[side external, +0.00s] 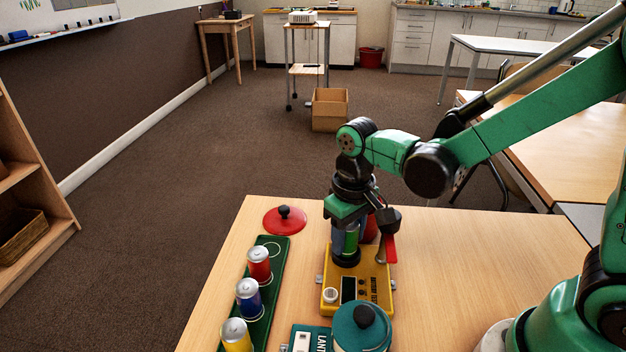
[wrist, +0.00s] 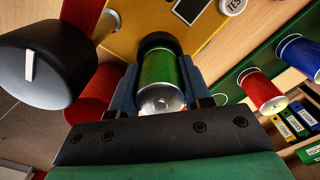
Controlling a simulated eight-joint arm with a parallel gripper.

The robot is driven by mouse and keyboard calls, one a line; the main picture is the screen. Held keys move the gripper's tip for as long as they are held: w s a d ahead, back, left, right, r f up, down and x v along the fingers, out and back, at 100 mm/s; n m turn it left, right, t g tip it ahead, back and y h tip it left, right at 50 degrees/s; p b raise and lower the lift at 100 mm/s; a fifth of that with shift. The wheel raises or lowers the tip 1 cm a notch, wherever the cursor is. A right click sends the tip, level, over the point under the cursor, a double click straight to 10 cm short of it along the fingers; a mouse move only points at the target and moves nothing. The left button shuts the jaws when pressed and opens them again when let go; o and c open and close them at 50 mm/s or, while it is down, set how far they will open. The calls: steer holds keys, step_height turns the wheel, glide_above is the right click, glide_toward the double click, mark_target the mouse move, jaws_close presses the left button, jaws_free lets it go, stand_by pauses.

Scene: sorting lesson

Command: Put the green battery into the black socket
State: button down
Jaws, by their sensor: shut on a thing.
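The green battery (side external: 351,238) is upright between the fingers of my gripper (side external: 347,232), above the yellow tester (side external: 386,296). In the wrist view, my gripper (wrist: 160,88) is shut on the green battery (wrist: 160,70), with a finger on each side and the silver end facing the camera. The black socket (side external: 346,259) is directly under the battery; in the wrist view it shows as a dark ring (wrist: 158,38) around the battery's far end. The far end is hidden, so I cannot tell how deep it sits.
A green tray (side external: 280,262) left of the tester holds red (side external: 259,265), blue (side external: 249,298) and yellow (side external: 236,336) batteries. A red lid (side external: 284,222) lies behind. A teal lantern part (side external: 361,329) stands in front. A black knob (wrist: 45,65) is close beside my gripper. Table space right is clear.

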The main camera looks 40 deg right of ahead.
steer(key=shift+f, duration=0.6)
stand_by(0.7)
steer(key=c, duration=0.7)
jaws_free()
steer(key=shift+o, duration=0.2)
steer(key=shift+r, duration=5.5)
steer(key=shift+r, duration=0.1)
step_height(320, 180, up, 6)
steer(key=shift+f, duration=0.1)
